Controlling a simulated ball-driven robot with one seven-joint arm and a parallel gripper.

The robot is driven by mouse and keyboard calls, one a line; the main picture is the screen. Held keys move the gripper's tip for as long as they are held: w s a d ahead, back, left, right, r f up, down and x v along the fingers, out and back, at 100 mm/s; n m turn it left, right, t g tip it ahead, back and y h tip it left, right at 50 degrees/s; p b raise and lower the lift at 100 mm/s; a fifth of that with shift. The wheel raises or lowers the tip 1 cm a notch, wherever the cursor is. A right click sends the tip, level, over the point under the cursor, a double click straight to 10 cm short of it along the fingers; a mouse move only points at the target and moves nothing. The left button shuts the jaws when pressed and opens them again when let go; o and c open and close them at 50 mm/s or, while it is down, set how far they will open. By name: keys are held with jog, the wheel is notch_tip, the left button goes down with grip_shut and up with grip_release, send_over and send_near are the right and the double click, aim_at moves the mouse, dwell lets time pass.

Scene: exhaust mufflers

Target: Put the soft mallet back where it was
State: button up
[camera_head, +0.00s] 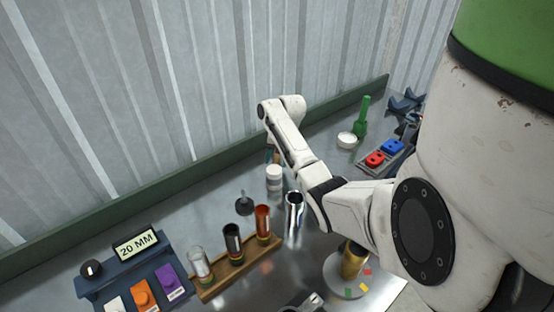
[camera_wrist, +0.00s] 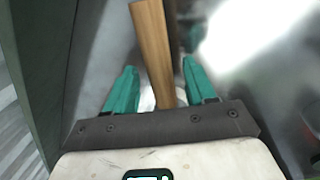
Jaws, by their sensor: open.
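The soft mallet appears as a tan wooden handle (camera_wrist: 152,45) in the wrist view. The handle runs between the two teal fingers of my gripper (camera_wrist: 159,64), with gaps on both sides, so the fingers are open around it. In the head view, a white cylindrical piece (camera_head: 274,174) stands on the bench just below my forearm, with a bit of wood above it; it looks like the mallet's head. My fingers are mostly hidden behind my arm in that view.
A wooden rack (camera_head: 238,268) with several tubes is in front. A chrome tube (camera_head: 294,206) and a dark knobbed piece (camera_head: 244,203) stand close by. A green-handled tool (camera_head: 362,116) and a white round dish (camera_head: 347,140) are at the back right. A green ledge (camera_head: 190,173) borders the wall.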

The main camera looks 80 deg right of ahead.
notch_tip(320, 180, up, 12)
jog(key=s, duration=0.2)
jog(key=shift+s+f, duration=0.2)
